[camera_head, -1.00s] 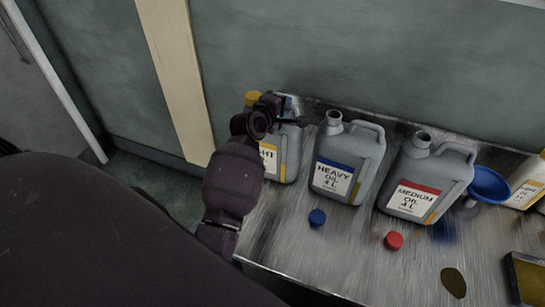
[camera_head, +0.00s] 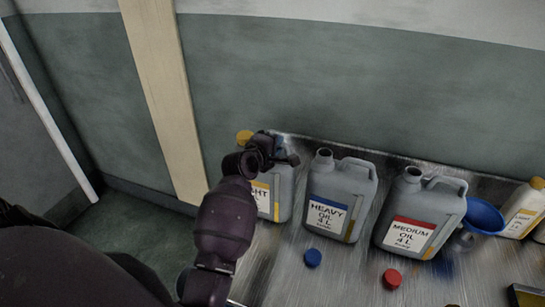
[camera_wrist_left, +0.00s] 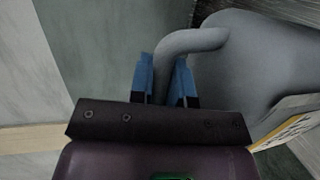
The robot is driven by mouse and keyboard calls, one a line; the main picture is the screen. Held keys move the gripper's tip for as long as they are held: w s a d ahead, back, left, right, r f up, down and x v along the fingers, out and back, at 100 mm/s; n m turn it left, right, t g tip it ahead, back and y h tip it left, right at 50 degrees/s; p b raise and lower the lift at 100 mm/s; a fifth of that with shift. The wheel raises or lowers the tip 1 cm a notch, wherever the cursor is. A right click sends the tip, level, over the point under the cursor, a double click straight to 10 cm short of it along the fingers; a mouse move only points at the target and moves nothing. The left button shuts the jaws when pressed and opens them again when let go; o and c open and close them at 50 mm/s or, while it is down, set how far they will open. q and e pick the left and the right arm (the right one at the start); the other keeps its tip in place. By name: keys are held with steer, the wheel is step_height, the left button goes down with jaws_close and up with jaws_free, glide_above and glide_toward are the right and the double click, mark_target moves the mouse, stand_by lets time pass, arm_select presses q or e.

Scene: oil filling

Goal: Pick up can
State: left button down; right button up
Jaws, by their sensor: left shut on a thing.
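A grey can with a yellow-edged label ending in "HT" (camera_head: 284,195) and a yellow cap (camera_head: 244,137) stands at the left end of the metal bench. My left gripper (camera_head: 279,146) is at the top of this can and hides part of it. In the left wrist view, the blue fingers (camera_wrist_left: 163,80) are shut on the curved grey handle (camera_wrist_left: 192,42), one on each side. The can's body (camera_wrist_left: 268,65) fills the right of that view. A grey "HEAVY OIL" can (camera_head: 339,199) and a "MEDIUM OIL" can (camera_head: 419,214) stand open to its right. My right gripper is not in view.
A blue cap (camera_head: 312,257) and a red cap (camera_head: 392,278) lie on the bench in front of the open cans. A blue funnel (camera_head: 483,214) and a white bottle (camera_head: 521,208) stand at the right. The wall is close behind.

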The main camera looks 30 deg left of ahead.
arm_select(q)
step_height(320, 180, up, 20)
steer(key=shift+r, duration=0.15)
stand_by(0.4)
steer(key=shift+s, duration=0.1)
